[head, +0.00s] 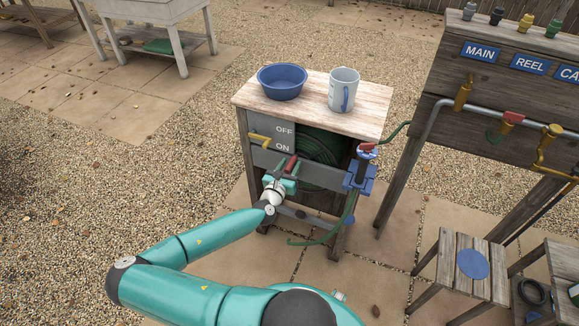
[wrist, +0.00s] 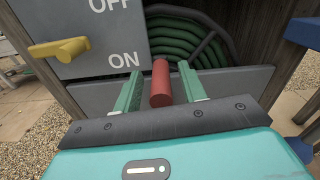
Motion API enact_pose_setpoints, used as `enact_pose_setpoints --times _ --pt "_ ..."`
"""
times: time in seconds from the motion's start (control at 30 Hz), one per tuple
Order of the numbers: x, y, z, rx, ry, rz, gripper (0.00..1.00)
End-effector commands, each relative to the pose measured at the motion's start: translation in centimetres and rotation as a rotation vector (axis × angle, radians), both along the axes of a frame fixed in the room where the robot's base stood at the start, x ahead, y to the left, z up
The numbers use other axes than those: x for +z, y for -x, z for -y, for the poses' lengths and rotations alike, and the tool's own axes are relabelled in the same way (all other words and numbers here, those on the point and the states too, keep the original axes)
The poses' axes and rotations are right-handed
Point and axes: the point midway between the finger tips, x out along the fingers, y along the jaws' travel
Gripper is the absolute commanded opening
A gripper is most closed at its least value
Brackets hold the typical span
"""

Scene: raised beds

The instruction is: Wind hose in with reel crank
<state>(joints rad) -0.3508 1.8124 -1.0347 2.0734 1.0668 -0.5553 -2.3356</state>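The hose reel sits inside a wooden stand; its green coiled hose (head: 318,147) shows behind grey bars, and the coil (wrist: 190,42) also shows in the wrist view. The crank's red grip (wrist: 160,84) points toward me, and the head view shows this red grip (head: 291,163) too. My gripper (wrist: 161,86) is open, with one green finger on each side of the red grip and a visible gap on both sides. In the head view my gripper (head: 284,176) is at the stand's front. A loose length of green hose (head: 312,242) hangs low in front of the stand.
A blue bracket (head: 360,180) with a red-topped fitting stands at the stand's right. A blue bowl (head: 282,81) and mug (head: 343,90) stand on top. A small stool (head: 460,263) is at right. Gravel at left is clear.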

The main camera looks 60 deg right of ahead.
Motion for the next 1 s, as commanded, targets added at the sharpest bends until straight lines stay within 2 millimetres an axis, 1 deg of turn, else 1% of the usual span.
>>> enact_pose_setpoints --times 0.17,0.27,0.37,0.8,1.0 --pt "0.0 0.0 -0.2 0.0 0.0 -0.001 0.41" --pt "0.0 0.1 -1.0 0.0 0.001 -0.001 0.41" --pt "0.0 0.3 -2.3 0.003 0.001 -0.003 0.41" --pt "0.0 1.4 -9.7 0.003 0.001 0.0 0.41" --pt "0.0 1.9 -12.4 0.002 0.0 0.001 0.41"
